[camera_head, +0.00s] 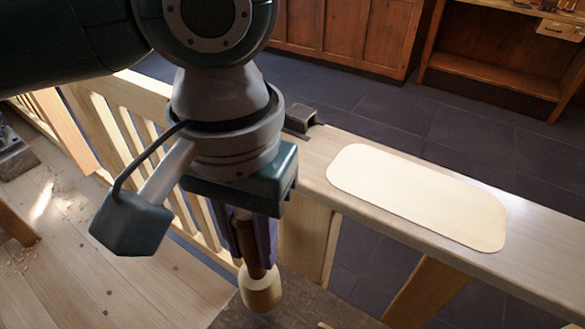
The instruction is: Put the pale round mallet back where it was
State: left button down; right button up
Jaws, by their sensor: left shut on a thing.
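My left gripper (255,240) points down near the middle of the head view and is shut on the mallet. The mallet's pale round head (262,291) hangs below the fingers, with a short brown part between the head and the fingers. The rest of the mallet is hidden by the fingers and my wrist. The head shows in front of a dark brown surface (335,309); I cannot tell whether they touch. A pale rounded-rectangle patch (418,195) lies bare on the wooden rail to the right. My right gripper is not in view.
The long pale wooden rail (540,270) runs from behind my wrist to the lower right. A dark metal block (301,117) sits at its near-wrist end. Slatted railing (115,120) stands to the left, above a plank floor with shavings. Wooden cabinets stand at the back.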

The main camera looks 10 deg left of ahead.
aim_at(247, 216)
pick_arm(q)
notch_tip(247, 216, down, 8)
jog(key=shift+r+b, duration=0.1)
jog(key=shift+b, duration=0.7)
jog(key=shift+f, duration=0.2)
jog(key=c, duration=0.7)
grip_release()
notch_tip(247, 216, up, 12)
jog(key=p, duration=0.2)
jog(key=shift+w+r+p, duration=0.1)
jog(key=shift+r+p, duration=0.1)
jog(key=shift+p, duration=0.15)
jog(key=s+d+f+m+t+h, duration=0.1)
jog(key=s+d+f+m+h, duration=0.1)
jog(key=s+d+h, duration=0.3)
jog(key=s+a+t+y, duration=0.1)
jog(key=s+a, duration=0.1)
jog(key=a, duration=0.2)
jog(key=s+a+f+n+y, duration=0.1)
jog(key=s+a+y, duration=0.1)
jog(key=a, duration=0.3)
jog(key=s+a+f+t+y, duration=0.1)
jog(key=s+a, duration=0.2)
jog(key=a, duration=0.2)
jog(key=shift+a+t+y, duration=0.2)
jog(key=shift+t+y, duration=0.1)
jog(key=shift+y, duration=0.1)
